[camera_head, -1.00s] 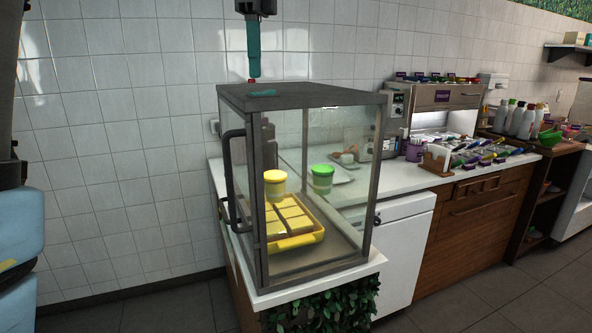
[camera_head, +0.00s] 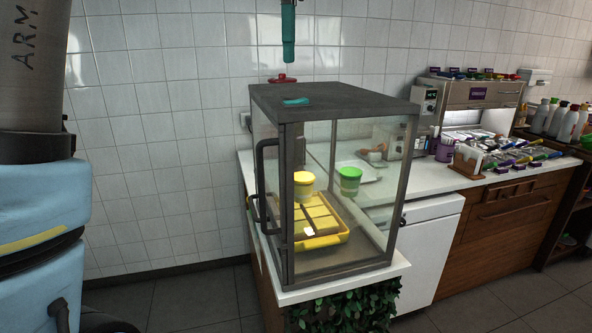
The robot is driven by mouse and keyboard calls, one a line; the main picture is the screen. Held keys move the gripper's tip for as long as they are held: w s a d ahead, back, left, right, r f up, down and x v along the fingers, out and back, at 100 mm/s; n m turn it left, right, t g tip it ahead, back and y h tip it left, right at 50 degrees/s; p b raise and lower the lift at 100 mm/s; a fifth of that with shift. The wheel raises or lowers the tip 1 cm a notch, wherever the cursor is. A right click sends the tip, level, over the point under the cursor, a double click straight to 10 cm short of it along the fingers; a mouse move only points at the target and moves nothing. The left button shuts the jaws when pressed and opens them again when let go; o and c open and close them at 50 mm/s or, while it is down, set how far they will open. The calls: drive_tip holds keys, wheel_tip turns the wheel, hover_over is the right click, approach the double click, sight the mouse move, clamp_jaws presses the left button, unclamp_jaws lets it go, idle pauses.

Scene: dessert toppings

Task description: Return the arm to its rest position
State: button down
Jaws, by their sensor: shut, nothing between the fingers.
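My gripper (camera_head: 288,58) shows at the top edge as a narrow teal end pointing down, with its upper part cut off by the frame. It looks shut and empty, above the rear of a glass display case (camera_head: 335,98) and apart from it. Large pale-grey and light-blue links of my arm (camera_head: 30,85) fill the left edge, one marked "ARM". A small teal patch (camera_head: 297,101) shows on the case top.
The case stands on a white counter (camera_head: 430,203) running right, with bottles (camera_head: 565,122), a topping station (camera_head: 510,165) and a dispenser (camera_head: 470,100). A red item (camera_head: 283,79) shows behind the case. The tiled wall between my arm and the case is clear.

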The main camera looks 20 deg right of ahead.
drive_tip(key=w+a+f+n+t, duration=0.1)
drive_tip(key=w+a+f+n, duration=0.2)
drive_tip(key=a+f+n, duration=0.6)
drive_tip(key=w+a+f+n, duration=0.3)
drive_tip(key=a+f+n, duration=0.1)
drive_tip(key=a+f, duration=0.5)
drive_tip(key=s+a+f+n+b, duration=0.1)
drive_tip(key=s+a+f+n, duration=0.4)
drive_tip(key=f, duration=0.3)
drive_tip(key=s+a+f+n+b, duration=0.1)
drive_tip(key=s+a+f+n, duration=0.4)
drive_tip(key=a+f+n, duration=0.1)
drive_tip(key=shift+a+f+t, duration=0.3)
drive_tip(key=shift+a+f, duration=0.3)
drive_tip(key=shift+f, duration=0.55)
